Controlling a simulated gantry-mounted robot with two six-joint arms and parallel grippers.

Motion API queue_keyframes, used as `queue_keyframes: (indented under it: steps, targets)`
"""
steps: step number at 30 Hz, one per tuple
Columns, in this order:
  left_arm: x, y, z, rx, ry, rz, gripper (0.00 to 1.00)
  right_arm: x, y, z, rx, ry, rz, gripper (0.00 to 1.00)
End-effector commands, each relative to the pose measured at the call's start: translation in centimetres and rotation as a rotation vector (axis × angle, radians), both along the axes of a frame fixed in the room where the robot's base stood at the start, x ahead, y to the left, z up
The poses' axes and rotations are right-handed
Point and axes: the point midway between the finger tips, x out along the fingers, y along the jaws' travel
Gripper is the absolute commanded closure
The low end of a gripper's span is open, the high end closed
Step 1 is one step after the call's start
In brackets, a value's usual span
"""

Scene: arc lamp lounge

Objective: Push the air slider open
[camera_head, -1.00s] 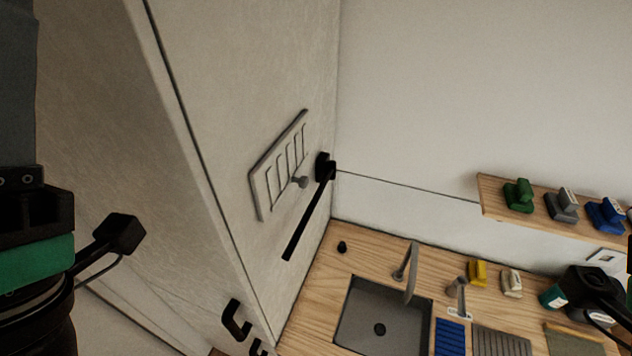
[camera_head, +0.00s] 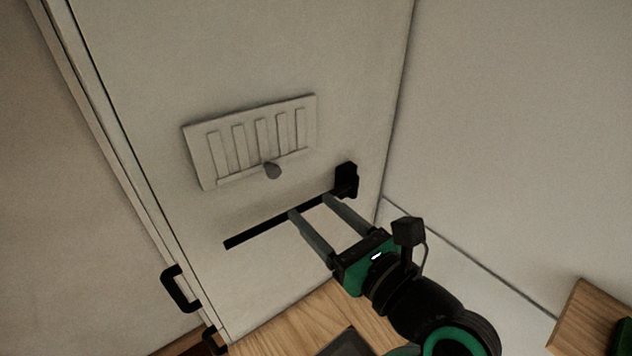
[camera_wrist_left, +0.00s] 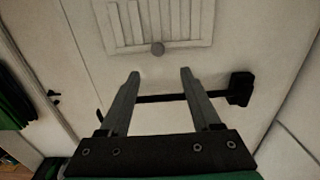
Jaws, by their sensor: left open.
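The air slider looks to be the pale slatted vent plate (camera_head: 250,140) on the tall white panel. It has a grey round knob (camera_head: 272,170) at its lower edge, near the middle. My left gripper (camera_head: 309,205) is open and empty, with its two fingers parallel and pointing toward the panel. In the head view the fingertips appear below and right of the knob, over the black bar. In the left wrist view the knob (camera_wrist_left: 158,48) appears just above the gap between the fingertips (camera_wrist_left: 160,73). The fingers look apart from the knob. My right gripper is not in view.
A dark bar (camera_head: 258,231) runs below the vent, with a black block (camera_head: 346,180) at its right end. A black handle (camera_head: 178,289) is at the panel's lower left. A wooden counter (camera_head: 295,318) lies below; a wooden shelf (camera_head: 590,318) is at right.

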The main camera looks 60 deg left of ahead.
Motion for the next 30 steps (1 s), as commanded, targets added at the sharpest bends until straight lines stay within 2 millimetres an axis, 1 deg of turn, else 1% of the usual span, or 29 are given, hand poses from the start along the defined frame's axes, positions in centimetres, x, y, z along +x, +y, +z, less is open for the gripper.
queue_keyframes:
  steps: [2,5,8,15,18,21,23,30]
  targets:
    - [-0.1,0.3,0.2,0.001,-0.001,0.002,0.36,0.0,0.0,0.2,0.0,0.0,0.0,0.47]
    - [-0.2,1.4,0.3,0.002,0.0,0.003,0.36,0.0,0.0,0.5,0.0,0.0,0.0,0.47]
    - [-0.5,3.2,0.4,0.003,-0.001,0.006,0.36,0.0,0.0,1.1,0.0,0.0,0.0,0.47]
    - [-1.0,8.6,0.5,0.004,-0.001,0.005,0.36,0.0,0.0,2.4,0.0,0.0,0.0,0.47]
    - [-1.2,10.2,0.4,0.005,0.002,0.004,0.36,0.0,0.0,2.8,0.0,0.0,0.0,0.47]
    - [-1.2,11.2,0.3,0.004,-0.001,0.003,0.36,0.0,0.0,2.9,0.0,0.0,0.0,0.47]
    - [-1.3,11.5,0.3,0.004,-0.002,0.002,0.36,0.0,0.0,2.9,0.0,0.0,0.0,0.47]
    - [-1.3,11.6,0.2,0.005,-0.001,0.001,0.36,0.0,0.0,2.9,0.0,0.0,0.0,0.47]
